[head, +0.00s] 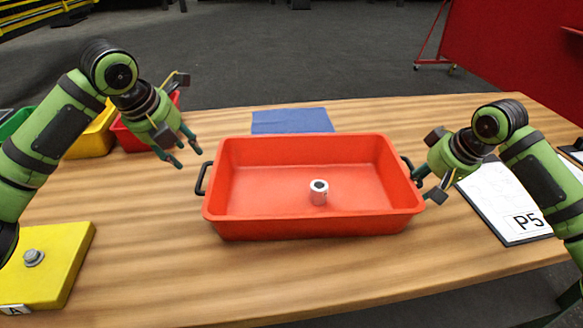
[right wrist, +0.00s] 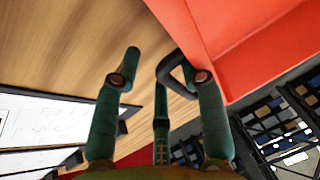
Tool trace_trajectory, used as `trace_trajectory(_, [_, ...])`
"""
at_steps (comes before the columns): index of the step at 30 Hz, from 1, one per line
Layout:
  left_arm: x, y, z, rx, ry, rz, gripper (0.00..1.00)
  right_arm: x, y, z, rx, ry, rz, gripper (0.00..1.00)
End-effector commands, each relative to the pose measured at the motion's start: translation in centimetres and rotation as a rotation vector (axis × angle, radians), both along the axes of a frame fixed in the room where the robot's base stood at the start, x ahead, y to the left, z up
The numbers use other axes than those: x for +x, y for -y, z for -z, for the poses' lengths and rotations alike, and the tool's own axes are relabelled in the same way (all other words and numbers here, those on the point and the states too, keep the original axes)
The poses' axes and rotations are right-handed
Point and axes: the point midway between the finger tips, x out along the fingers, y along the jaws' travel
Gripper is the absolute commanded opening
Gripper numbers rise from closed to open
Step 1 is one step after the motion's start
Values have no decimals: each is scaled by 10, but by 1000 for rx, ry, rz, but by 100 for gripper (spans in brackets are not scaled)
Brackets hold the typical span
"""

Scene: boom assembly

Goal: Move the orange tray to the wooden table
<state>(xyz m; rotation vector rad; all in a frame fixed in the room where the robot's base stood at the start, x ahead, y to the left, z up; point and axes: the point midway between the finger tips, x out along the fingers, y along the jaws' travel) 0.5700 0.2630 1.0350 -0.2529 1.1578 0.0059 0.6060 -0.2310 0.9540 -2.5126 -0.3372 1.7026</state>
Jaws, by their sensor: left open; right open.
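The orange tray (head: 320,228) rests on the wooden table (head: 140,270), near its middle. A small white cylinder with a dark top (head: 319,193) stands inside it. The tray has black handles at its left side (head: 202,178) and right side (head: 408,167). My left gripper (head: 187,158) is open and empty, just left of and above the left handle, apart from it. My right gripper (head: 432,190) is open at the tray's right side. In the right wrist view the black handle (right wrist: 172,66) shows between the spread fingers; whether they touch it I cannot tell.
A blue mat (head: 291,121) lies behind the tray. Yellow (head: 93,139) and red (head: 130,137) bins stand at the back left. A yellow block with a grey knob (head: 58,262) lies front left. A clipboard marked P5 (head: 505,205) lies on the right. The table's front middle is clear.

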Motion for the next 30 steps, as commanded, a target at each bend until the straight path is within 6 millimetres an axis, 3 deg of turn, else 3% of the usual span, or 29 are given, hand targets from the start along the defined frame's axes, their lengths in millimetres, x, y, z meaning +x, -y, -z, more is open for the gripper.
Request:
trace_trajectory(4, [-8,-3,-20,0,2,0,41,0,0,0,0,0,0,41])
trace_trajectory(11, [-13,-4,-28,1,0,0,41,-3,2,-9,0,3,1,41])
trace_trajectory(24, [-13,-4,-28,1,0,0,41,-34,22,-87,0,3,1,41])
trace_trajectory(30, [-13,-4,-28,1,0,0,41,-42,27,-106,0,1,0,41])
